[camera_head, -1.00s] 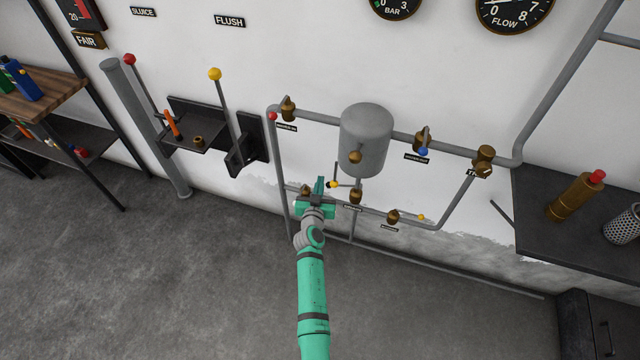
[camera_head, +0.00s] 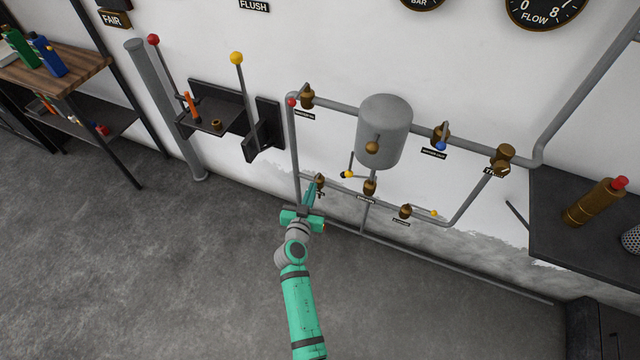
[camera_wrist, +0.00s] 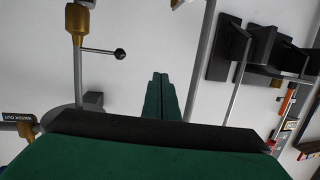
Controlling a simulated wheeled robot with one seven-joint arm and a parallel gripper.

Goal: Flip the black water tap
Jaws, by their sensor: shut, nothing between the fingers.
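The black tap is a brass valve (camera_wrist: 77,22) with a thin lever ending in a black ball knob (camera_wrist: 120,54), at the upper left of the wrist view. The lever points right in that view. My gripper (camera_head: 313,185) is shut and empty. In the wrist view its green fingers (camera_wrist: 161,78) point up, right of and below the black knob, apart from it in the picture.
The grey tank (camera_head: 385,130) and other brass valves with yellow (camera_head: 348,174), blue (camera_head: 441,146) and red (camera_head: 292,102) knobs are close by on the pipes. A lever bracket (camera_head: 263,125) stands left. A dark shelf (camera_head: 560,235) is at right. The floor in front is clear.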

